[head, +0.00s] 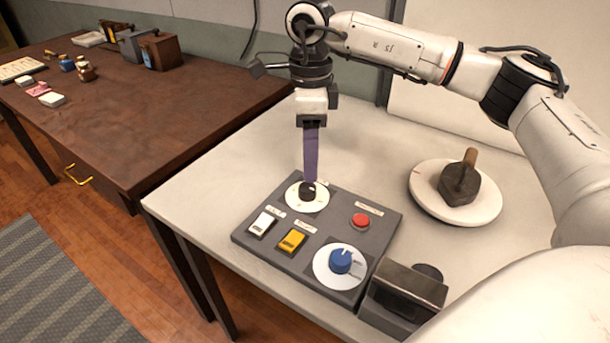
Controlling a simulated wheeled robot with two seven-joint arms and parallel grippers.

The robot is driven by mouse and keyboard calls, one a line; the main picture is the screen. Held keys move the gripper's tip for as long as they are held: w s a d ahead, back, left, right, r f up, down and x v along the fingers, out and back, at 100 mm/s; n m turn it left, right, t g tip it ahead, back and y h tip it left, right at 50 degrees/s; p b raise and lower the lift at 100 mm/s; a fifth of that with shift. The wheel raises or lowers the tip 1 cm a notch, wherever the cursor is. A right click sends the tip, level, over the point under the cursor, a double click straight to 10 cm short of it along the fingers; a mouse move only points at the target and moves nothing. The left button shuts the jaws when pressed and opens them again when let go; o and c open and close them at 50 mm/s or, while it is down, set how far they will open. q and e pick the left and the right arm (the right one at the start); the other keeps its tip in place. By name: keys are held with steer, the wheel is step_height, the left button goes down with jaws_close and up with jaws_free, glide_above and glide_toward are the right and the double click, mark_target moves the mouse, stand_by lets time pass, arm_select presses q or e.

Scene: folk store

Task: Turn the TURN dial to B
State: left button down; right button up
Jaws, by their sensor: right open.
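A dark grey control panel (325,217) lies on the light table. A black dial (306,192) on a round white plate is at its back left. A blue dial (340,261) on a larger white plate is at its front right. The printing is too small to read, so I cannot tell which dial is TURN or where B is. My right gripper (310,179) points straight down, its purple fingers directly above or at the black dial, partly covering its back. It is open, though the fingers overlap in this view; contact is unclear. My left gripper is out of view.
The panel also has a white switch (262,223), a yellow switch (292,241) and a red button (361,220). A dark box (408,290) stands right of the panel. A dark iron-like object (460,184) rests on a round white stand (427,190). A brown desk (150,115) is left.

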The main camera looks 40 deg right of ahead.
mark_target(308, 186)
step_height(308, 186, down, 7)
steer(key=shift+a+r, duration=0.15)
steer(key=shift+r, duration=0.05)
steer(key=c, duration=1)
